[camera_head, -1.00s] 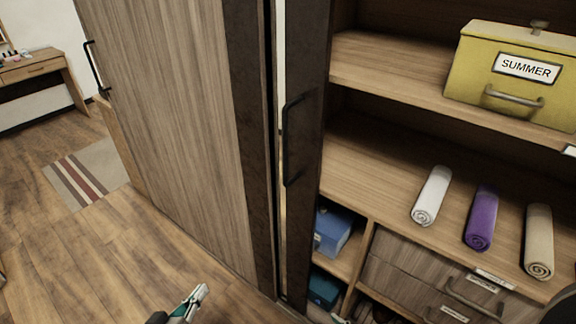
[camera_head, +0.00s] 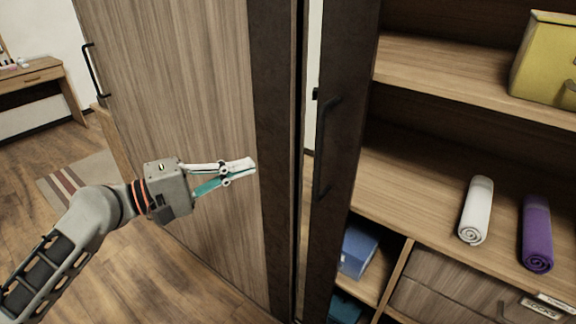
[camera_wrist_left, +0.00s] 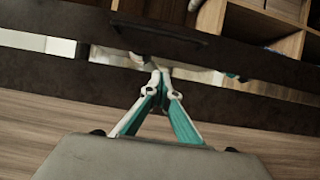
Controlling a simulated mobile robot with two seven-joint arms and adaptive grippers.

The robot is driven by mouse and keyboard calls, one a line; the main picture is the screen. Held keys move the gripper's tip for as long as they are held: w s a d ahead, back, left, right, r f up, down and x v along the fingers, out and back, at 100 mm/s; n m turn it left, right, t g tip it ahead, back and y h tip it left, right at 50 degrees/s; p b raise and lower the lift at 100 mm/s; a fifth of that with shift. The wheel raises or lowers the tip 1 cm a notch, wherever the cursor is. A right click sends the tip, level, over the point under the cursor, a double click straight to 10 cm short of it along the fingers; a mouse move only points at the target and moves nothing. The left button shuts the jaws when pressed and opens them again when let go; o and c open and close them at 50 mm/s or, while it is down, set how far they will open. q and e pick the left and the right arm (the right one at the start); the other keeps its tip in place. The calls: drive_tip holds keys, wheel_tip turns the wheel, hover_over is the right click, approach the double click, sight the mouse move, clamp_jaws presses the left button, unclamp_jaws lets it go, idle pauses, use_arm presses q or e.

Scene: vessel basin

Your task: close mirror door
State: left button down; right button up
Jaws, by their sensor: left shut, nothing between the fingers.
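The dark-framed door panel (camera_head: 340,120) with a black bar handle (camera_head: 327,150) stands in the middle of the head view, between the wood-grain door (camera_head: 185,90) and the open shelves. A narrow pale strip shows beside its frame; I cannot tell whether it is mirror glass or a gap. My left gripper (camera_head: 252,165) is shut and empty. In the head view it appears in front of the wood-grain door, left of the handle and apart from it. In the left wrist view its fingertips (camera_wrist_left: 160,72) point toward the dark frame, with the handle (camera_wrist_left: 160,35) beyond. My right gripper is out of view.
Open shelves on the right hold a yellow box (camera_head: 545,65), a white roll (camera_head: 476,210), a purple roll (camera_head: 537,233) and a blue box (camera_head: 358,250). A desk (camera_head: 40,80) and striped rug (camera_head: 75,180) are at left. Floor there is clear.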

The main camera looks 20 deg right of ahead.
use_arm(q)
drive_tip(key=s+d+p, duration=0.1)
drive_tip(key=d+p, duration=0.1)
drive_tip(key=d, duration=0.9)
drive_tip(key=shift+s+d, duration=0.2)
drive_tip(key=shift+d, duration=0.05)
drive_tip(key=shift+s, duration=0.1)
